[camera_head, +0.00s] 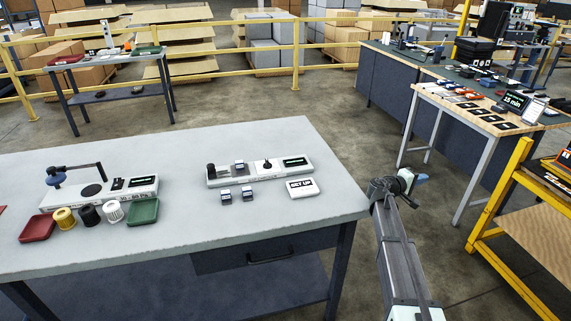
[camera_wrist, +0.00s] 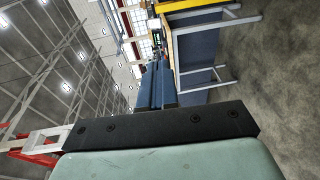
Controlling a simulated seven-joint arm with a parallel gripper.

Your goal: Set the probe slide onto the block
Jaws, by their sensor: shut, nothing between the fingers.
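A long pale fixture (camera_head: 228,180) lies on the grey table, with a dark upright piece at its left end, a black knob and a small display. A small dark-topped block (camera_head: 240,166) sits on it. Two similar small dark-topped pieces, one on the left (camera_head: 226,197) and one on the right (camera_head: 247,194), stand on the table in front of the fixture. I cannot tell which of these is the probe slide and which the block. My gripper (camera_head: 418,178) is beyond the table's right edge, shut and empty, well away from them. The wrist view shows none of these pieces.
Left on the same table (camera_head: 170,255) are another fixture (camera_head: 104,193), a red tray (camera_head: 38,229), a green tray (camera_head: 143,211) and several spools. A wooden-topped table (camera_head: 455,112) stands behind right. The table's front middle is clear.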

